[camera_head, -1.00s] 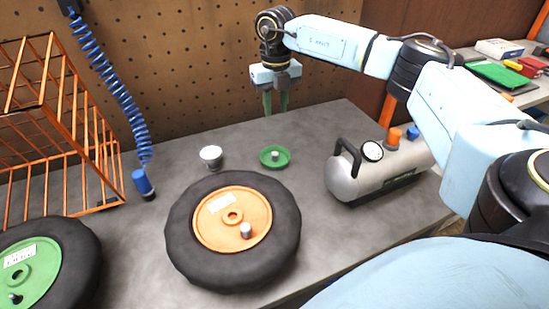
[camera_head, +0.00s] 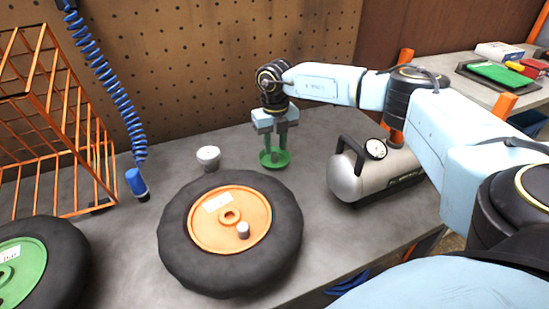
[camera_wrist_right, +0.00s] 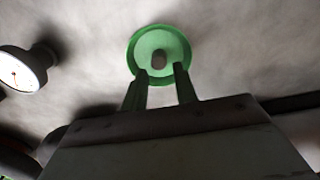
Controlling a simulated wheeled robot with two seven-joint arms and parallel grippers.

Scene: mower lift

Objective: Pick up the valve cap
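A small grey cap, seemingly the valve cap (camera_wrist_right: 158,60), sits in a round green dish (camera_head: 263,162); the dish also shows in the right wrist view (camera_wrist_right: 146,43). My right gripper (camera_head: 275,160) points down over the dish. In the right wrist view its two green fingers (camera_wrist_right: 160,70) are apart, with the cap just beyond and between their tips. I cannot tell whether they touch it. In the head view the fingers hide the cap. Another grey cylindrical piece (camera_head: 243,230) stands on the orange wheel hub (camera_head: 208,232). My left gripper is not in view.
A black tyre (camera_head: 180,250) surrounds the orange hub. A silver compressor tank (camera_head: 350,182) with a gauge stands right of the dish. A white cup (camera_head: 208,158), a blue hose fitting (camera_head: 137,183) and an orange wire rack (camera_head: 75,150) are to the left. A pegboard (camera_head: 200,70) rises behind.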

